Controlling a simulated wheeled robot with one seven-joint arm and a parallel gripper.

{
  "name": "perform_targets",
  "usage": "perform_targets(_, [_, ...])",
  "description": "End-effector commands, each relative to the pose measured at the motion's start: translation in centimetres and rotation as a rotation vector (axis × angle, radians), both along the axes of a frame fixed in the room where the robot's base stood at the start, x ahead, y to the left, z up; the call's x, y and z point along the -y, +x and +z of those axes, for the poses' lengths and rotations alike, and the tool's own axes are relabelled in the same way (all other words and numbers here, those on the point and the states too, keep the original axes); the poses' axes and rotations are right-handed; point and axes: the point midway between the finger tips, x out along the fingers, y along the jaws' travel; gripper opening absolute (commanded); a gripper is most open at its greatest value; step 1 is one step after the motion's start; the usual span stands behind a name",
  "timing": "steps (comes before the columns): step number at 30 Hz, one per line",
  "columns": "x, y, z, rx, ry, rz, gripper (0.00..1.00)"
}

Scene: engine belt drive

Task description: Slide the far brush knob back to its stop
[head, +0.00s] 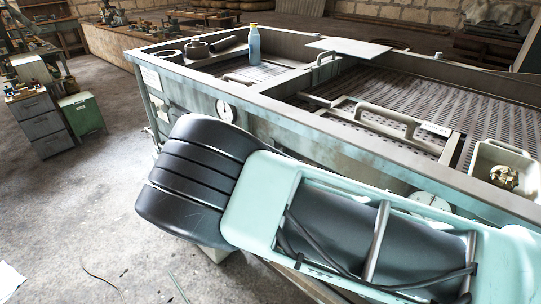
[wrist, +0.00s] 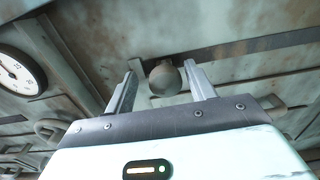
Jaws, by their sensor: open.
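A round, dull brown-grey knob (wrist: 165,80) shows in the wrist view, at the left part of a dark slot (wrist: 240,50) in the tank's weathered panel. My gripper (wrist: 161,74) is open, with one finger on each side of the knob in the picture. Gaps show on both sides, and I cannot tell how deep the knob sits between the fingers. In the head view my arm covers this part of the tank front, so the knob and my gripper are hidden there. Whether this is the far knob cannot be told.
A dial gauge (wrist: 20,72) is left of my gripper. The long metal tank (head: 290,118) carries a blue bottle (head: 254,45), grated panels and a white bin (head: 500,165) on top. A grey drawer cabinet (head: 40,124) stands at left; the floor between is mostly open.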

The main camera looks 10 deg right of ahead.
Motion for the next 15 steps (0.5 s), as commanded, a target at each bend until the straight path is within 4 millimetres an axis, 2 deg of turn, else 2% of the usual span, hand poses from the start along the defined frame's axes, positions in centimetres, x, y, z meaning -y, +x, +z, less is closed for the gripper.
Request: perform_targets(15, [-9.2, -6.6, -0.3, 0.0, 0.004, 0.005, 0.55])
